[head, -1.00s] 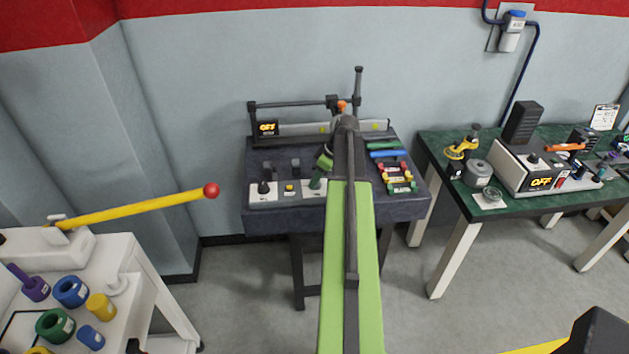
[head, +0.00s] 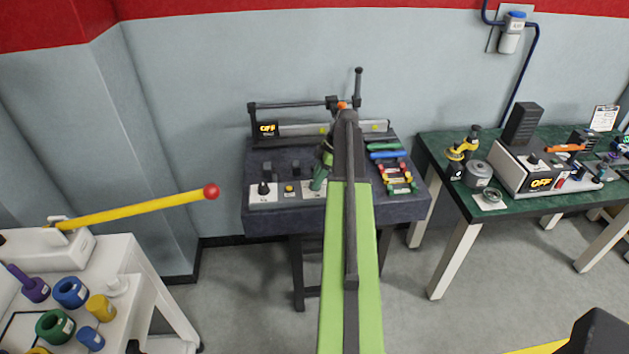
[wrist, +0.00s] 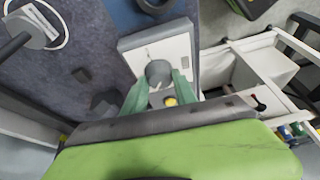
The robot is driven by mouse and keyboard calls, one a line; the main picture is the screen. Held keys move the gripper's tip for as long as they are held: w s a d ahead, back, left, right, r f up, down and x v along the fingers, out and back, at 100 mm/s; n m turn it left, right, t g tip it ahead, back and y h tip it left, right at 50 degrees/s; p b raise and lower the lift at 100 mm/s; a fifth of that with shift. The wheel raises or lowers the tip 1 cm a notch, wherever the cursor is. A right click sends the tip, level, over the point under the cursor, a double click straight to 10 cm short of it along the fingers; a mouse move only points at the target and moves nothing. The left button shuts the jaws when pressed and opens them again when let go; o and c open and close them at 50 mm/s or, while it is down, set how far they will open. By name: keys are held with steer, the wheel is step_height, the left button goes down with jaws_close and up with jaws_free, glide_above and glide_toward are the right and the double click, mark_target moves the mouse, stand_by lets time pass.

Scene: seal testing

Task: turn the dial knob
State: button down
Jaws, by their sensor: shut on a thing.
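The dial knob (wrist: 159,72) is a grey round knob on a white panel (wrist: 168,50) in the wrist view. The two green fingers of my gripper (wrist: 158,92) stand on either side of it, shut on it. In the head view, my gripper (head: 319,182) reaches down onto the right white panel (head: 308,192) on the dark bench. The knob is hidden there behind my gripper and arm. A yellow button (wrist: 170,101) shows between the fingers near the knob.
The dark bench (head: 270,220) also carries a left white panel with a black knob (head: 263,188), coloured handles (head: 386,155) and a rail fixture with an OFF display (head: 267,129). A yellow lever (head: 140,208) juts out from the left. A green-topped table (head: 455,190) stands right.

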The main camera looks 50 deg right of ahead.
steer(key=shift+w, duration=0.15)
steer(key=c, duration=1)
jaws_free()
steer(key=p+v, duration=1.6)
steer(key=v, duration=0.1)
steer(key=shift+r, duration=0.2)
